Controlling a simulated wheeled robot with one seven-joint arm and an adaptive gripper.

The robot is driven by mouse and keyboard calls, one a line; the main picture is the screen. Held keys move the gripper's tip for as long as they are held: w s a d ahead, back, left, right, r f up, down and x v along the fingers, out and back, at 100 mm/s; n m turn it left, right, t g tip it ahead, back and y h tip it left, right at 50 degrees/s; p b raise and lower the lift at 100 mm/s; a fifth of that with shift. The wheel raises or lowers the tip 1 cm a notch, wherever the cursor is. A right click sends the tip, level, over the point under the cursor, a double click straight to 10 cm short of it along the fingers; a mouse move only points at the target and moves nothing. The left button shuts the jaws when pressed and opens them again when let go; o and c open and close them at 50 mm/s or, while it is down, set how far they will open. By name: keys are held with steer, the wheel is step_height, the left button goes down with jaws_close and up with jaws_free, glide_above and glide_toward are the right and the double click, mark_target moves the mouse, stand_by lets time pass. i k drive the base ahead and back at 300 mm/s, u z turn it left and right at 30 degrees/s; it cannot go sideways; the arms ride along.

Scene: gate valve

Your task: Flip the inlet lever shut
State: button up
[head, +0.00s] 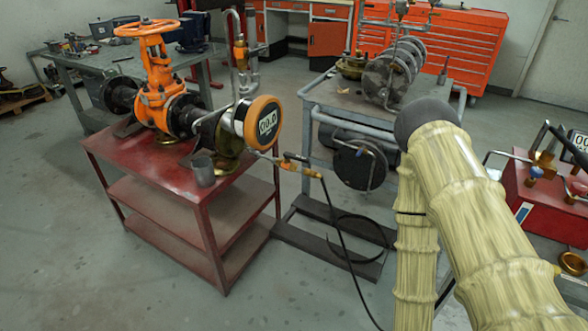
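The orange gate valve (158,95) with its handwheel (146,28) stands on a red cart. Right of the gauge, a small brass and orange valve fitting (290,163) sits on a thin line that runs into a black hose (335,230). A second small orange valve (240,55) is on the upright pipe above the gauge, with a short dark piece to its right. I cannot tell which carries the inlet lever, nor either lever's exact position. My arm is folded at right; my gripper is not visible.
The red cart (150,170) holds a grey cup (203,170) near its front edge. A grey-blue cart (320,98) with flanged pipe parts stands behind to the right. A red case (545,205) with fittings is at far right. The floor at front left is clear.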

mark_target(287, 156)
steer(key=u, duration=2.6)
steer(key=k, duration=0.4)
steer(key=z, duration=1.35)
